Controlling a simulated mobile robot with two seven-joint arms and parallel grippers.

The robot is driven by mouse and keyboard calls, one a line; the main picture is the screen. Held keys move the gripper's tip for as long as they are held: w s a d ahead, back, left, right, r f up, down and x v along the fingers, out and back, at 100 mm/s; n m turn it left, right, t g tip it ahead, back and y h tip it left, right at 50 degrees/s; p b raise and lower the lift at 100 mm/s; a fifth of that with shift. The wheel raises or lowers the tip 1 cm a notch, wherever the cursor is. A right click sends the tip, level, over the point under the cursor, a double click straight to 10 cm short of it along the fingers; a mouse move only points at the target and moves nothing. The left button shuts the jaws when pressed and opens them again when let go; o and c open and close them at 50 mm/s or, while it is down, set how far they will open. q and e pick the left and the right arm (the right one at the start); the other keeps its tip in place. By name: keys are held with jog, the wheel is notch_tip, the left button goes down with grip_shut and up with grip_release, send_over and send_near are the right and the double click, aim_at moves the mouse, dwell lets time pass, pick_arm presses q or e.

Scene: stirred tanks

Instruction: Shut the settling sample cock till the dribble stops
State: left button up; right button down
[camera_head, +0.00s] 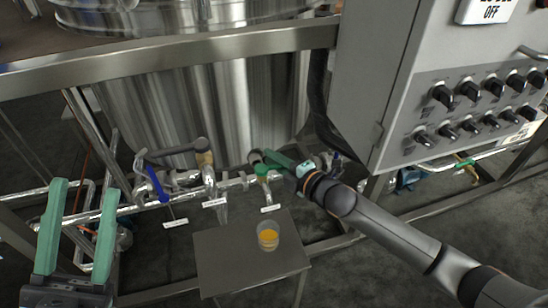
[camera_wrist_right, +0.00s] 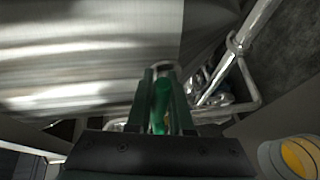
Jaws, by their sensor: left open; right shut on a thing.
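The sample cock with a green handle (camera_head: 262,170) is on the pipe in front of the steel tank, above a small table. My right gripper (camera_head: 283,164) reaches it from the right and is shut on the green handle (camera_wrist_right: 161,98), which shows between its fingers in the right wrist view. A cup of amber liquid (camera_head: 268,237) stands on the table below the cock; it also shows in the right wrist view (camera_wrist_right: 297,157). I cannot make out a dribble at the spout. The tag lettering is too small to read. My left gripper (camera_head: 84,190) is open and empty at the lower left.
A cock with a blue handle (camera_head: 157,183) and a dark lever (camera_head: 178,150) are left of the green one. A grey control cabinet (camera_head: 380,80) with several black knobs stands at the right. The small table (camera_head: 225,262) has free room left of the cup.

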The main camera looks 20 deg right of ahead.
jog(key=c, duration=0.8)
grip_release()
pick_arm(q)
jog(key=shift+f, duration=0.15)
jog(key=w+f+n+g+y+p, duration=0.1)
jog(key=w+f+n+y, duration=0.2)
jog(key=f, duration=0.3)
jog(key=w+a+f+n+g+y+p, duration=0.1)
jog(key=w+f+n+g+y+p, duration=0.1)
jog(key=w+f+n+y, duration=0.2)
jog(key=shift+a+f+y, duration=0.25)
jog(key=shift+f+y, duration=0.65)
jog(key=shift+f, duration=0.65)
pick_arm(e)
jog(key=v, duration=1.2)
jog(key=shift+s, duration=0.2)
jog(key=shift+d, duration=0.1)
